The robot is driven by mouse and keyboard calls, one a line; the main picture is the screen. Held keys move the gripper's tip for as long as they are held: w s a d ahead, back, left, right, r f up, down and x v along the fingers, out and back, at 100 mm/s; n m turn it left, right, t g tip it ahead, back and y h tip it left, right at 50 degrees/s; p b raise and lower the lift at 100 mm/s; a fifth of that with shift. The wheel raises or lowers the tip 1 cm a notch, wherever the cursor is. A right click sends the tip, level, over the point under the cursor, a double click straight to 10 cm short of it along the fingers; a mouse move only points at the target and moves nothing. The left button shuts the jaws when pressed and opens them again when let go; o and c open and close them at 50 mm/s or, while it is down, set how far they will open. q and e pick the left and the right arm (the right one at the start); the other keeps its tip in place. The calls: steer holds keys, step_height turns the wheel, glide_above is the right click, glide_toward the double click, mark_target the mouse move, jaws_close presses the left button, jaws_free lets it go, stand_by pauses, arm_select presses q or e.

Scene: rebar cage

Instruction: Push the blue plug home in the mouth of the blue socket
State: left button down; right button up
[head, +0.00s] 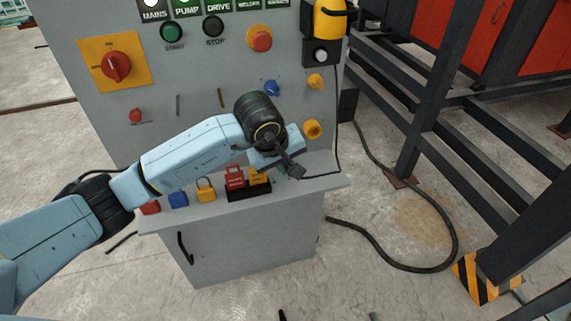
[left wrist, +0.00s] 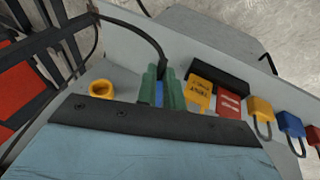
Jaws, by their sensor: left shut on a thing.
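The blue socket (head: 272,88) sits on the grey panel, above my left gripper in the head view. My left gripper (head: 290,168) is low in front of the panel, just over the ledge. In the left wrist view its greenish fingers (left wrist: 160,90) are shut on the blue plug (left wrist: 158,94), of which a narrow blue strip shows between them. A black cable runs from the plug. In the head view the plug is hidden by the gripper. The plug is apart from the blue socket. My right gripper is not in view.
Yellow sockets (head: 312,130) stand right of the blue one. The ledge (head: 325,181) holds a black tray (head: 249,192) with red and yellow tags, and yellow and blue padlocks (head: 178,199). A yellow pendant (head: 328,20) hangs at upper right. Dark steel framing (head: 432,90) stands at right.

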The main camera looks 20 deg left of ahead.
arm_select(q)
steer(key=shift+w+a+b, duration=0.25)
steer(key=shift+w+b, duration=0.05)
steer(key=shift+w, duration=0.15)
steer(key=shift+w+a, duration=0.2)
steer(key=shift+w, duration=0.05)
steer(key=shift+w+a+b, duration=0.65)
steer(key=shift+w+b, duration=0.05)
steer(key=shift+w, duration=0.2)
steer(key=c, duration=1.4)
jaws_free()
steer(key=shift+c, duration=0.2)
